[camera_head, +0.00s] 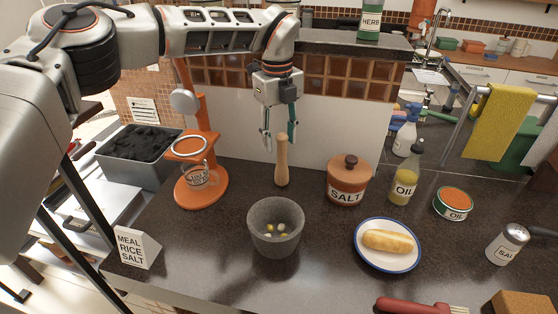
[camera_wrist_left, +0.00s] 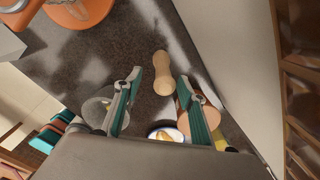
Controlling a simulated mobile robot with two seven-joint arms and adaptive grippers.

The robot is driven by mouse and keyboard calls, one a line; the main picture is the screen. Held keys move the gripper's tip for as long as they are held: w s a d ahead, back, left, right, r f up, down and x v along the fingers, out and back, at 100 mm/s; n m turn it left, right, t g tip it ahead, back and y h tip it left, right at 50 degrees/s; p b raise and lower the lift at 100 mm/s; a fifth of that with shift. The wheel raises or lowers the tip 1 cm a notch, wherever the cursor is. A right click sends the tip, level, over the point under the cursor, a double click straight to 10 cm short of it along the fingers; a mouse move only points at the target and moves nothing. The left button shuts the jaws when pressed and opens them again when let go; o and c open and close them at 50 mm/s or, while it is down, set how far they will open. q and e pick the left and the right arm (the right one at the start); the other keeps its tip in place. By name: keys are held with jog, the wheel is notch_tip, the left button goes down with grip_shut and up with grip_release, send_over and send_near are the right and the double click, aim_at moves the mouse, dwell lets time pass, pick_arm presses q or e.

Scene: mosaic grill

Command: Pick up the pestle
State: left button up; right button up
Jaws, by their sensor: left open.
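The wooden pestle (camera_head: 282,163) stands upright on the dark counter, behind the grey stone mortar (camera_head: 275,245). The mortar holds several small pale pieces. My left gripper (camera_head: 279,134) points down at the pestle's upper end, with its fingers apart and nothing held. In the left wrist view, the pestle (camera_wrist_left: 162,75) shows beyond the open fingertips (camera_wrist_left: 160,82), roughly midway between them. Whether a finger touches it I cannot tell. The mortar (camera_wrist_left: 95,110) is partly hidden behind a finger there. My right gripper is in neither view.
A lidded salt jar (camera_head: 346,182) stands right of the pestle, and an orange stand (camera_head: 202,188) stands to the left. A low wall (camera_head: 325,127) rises close behind. An oil bottle (camera_head: 406,175) and a plate (camera_head: 388,263) with bread are farther right.

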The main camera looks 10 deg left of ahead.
aim_at(282, 158)
pick_arm(q)
jog(key=shift+w+d+f+p, duration=0.1)
jog(key=shift+f+p, duration=0.2)
jog(key=shift+f, duration=1.5)
jog(key=shift+w+d+f+p, duration=0.1)
jog(key=shift+f+p, duration=0.15)
jog(key=shift+f, duration=1.5)
grip_shut()
